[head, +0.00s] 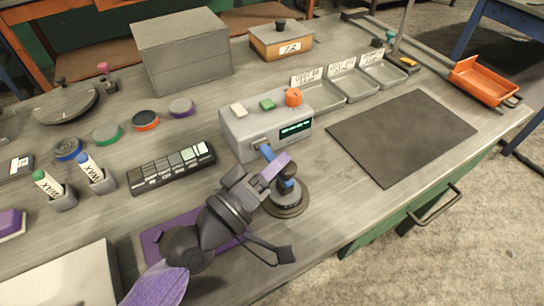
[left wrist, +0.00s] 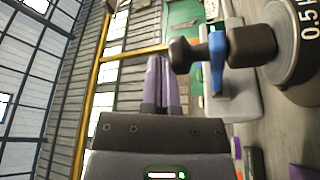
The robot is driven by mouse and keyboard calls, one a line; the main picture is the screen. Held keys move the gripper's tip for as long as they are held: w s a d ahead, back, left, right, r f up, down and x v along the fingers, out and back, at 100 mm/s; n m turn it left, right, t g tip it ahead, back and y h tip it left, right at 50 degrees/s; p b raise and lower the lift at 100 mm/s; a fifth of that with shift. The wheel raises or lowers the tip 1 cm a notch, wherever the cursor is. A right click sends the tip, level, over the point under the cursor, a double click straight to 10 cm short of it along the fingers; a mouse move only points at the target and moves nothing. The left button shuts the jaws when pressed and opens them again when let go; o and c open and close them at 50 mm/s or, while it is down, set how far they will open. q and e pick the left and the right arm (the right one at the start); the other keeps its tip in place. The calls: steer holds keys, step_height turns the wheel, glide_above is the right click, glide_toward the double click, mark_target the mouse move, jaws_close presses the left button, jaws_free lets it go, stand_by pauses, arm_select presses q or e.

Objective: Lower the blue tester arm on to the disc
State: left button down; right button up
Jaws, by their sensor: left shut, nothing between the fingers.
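The grey tester box (head: 265,125), with a lit green display, stands mid-table. Its blue tester arm (head: 267,152) reaches forward to a dark head with a round knob (head: 288,170) above the disc (head: 285,197). In the left wrist view, turned sideways, the blue arm (left wrist: 217,62) crosses between the knob (left wrist: 184,55) and a dark cylinder (left wrist: 252,45) at the disc (left wrist: 292,62), marked "0.5". I cannot tell whether cylinder and disc touch. My left gripper (head: 279,161) is shut and empty, its purple fingers (left wrist: 162,64) beside the knob, apparently apart from it. My right gripper is not in view.
A dark mat (head: 402,135) lies clear at right. Small trays (head: 322,97) with labels stand behind it. A purple mat (head: 165,238) lies partly under my arm.

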arm_select(q)
steer(key=shift+r, duration=0.15)
steer(key=shift+s+a, duration=0.1)
steer(key=shift+s, duration=0.1)
steer(key=b+v, duration=0.2)
steer(key=v, duration=0.7)
steer(key=shift+w, duration=0.1)
steer(key=shift+s+a, duration=0.2)
steer(key=shift+s, duration=0.05)
